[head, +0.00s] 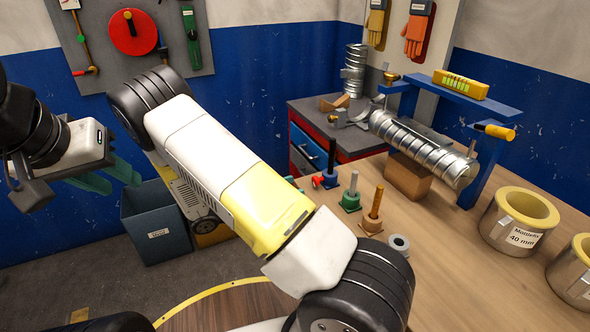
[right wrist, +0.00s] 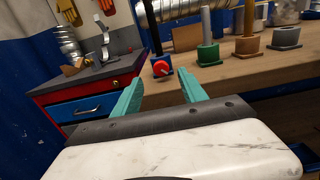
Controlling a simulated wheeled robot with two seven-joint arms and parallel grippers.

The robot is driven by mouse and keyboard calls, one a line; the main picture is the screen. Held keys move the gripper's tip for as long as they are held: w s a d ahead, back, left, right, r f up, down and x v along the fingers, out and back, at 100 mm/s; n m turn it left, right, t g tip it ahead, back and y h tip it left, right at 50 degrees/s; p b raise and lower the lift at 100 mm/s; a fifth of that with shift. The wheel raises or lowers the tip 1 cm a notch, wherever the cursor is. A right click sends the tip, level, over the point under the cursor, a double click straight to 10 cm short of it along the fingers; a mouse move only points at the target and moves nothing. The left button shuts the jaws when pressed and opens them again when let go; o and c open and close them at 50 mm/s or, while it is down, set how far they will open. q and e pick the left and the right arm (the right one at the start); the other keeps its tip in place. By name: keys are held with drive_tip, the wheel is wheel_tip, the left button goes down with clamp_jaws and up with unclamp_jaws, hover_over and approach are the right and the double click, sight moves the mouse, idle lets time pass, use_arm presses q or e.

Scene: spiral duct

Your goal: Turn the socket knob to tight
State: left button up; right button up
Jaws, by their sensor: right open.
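The red knob (head: 317,182) sits on the side of a blue socket (head: 330,180) that holds an upright black rod, at the near left edge of the wooden bench. In the right wrist view the red knob (right wrist: 161,69) shows ahead, between the fingertips. My right gripper (right wrist: 161,78) is open and empty, its teal fingers apart and short of the knob, not visibly touching it. In the head view my right arm hides most of that gripper. My left gripper (head: 117,178) is at the far left, well away from the bench, with its green fingers apart and nothing between them.
Green (head: 351,198) and orange-brown (head: 372,220) sockets with upright rods stand beside the blue one. A spiral duct (head: 425,148) lies behind on supports. Insulated pipe pieces (head: 518,217) stand right. A red-blue cabinet (right wrist: 85,105) is left of the bench.

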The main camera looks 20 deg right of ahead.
sight(313, 181)
drive_tip(key=d, duration=0.4)
drive_tip(key=w+d, duration=0.1)
drive_tip(key=d, duration=0.1)
drive_tip(key=shift+d, duration=0.4)
